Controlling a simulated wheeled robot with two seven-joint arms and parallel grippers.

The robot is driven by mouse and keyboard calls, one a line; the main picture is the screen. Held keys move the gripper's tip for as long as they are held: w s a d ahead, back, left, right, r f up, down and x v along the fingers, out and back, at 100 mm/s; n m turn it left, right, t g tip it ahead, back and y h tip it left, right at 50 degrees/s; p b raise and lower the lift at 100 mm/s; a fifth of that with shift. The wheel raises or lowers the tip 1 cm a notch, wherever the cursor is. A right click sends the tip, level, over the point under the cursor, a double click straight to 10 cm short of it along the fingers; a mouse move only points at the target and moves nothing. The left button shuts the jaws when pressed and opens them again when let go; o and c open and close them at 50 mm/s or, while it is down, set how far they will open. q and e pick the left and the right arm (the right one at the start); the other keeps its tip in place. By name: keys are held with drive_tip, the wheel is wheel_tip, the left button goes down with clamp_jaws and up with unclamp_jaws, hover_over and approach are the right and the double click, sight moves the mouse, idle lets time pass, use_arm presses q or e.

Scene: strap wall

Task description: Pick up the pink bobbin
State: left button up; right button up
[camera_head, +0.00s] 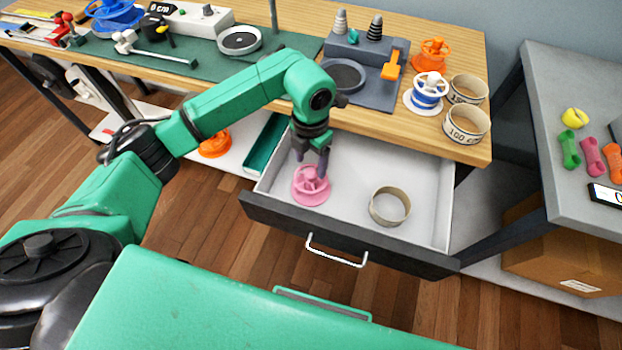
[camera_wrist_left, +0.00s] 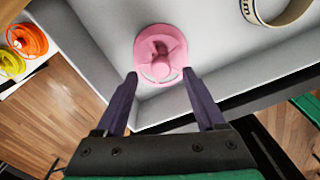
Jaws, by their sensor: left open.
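The pink bobbin (camera_head: 311,187) stands in the left part of the open drawer (camera_head: 420,180), near its front wall. In the left wrist view the pink bobbin (camera_wrist_left: 160,55) lies ahead of the fingertips, between their lines. My left gripper (camera_head: 312,160) is over the drawer, just above the bobbin. In the left wrist view my left gripper (camera_wrist_left: 160,78) is open and empty, its two dark fingers apart. I cannot tell whether a finger touches the bobbin. My right gripper is not in view.
A beige tape ring (camera_head: 390,206) lies in the drawer to the right of the bobbin. The drawer's front has a metal handle (camera_head: 336,252). On the tabletop above stand a blue and white bobbin (camera_head: 428,92), an orange bobbin (camera_head: 433,54) and tape rings (camera_head: 466,124).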

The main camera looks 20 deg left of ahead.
sight(311, 181)
use_arm(q)
drive_tip(key=shift+s+f, duration=0.1)
drive_tip(key=shift+f, duration=1.35)
clamp_jaws()
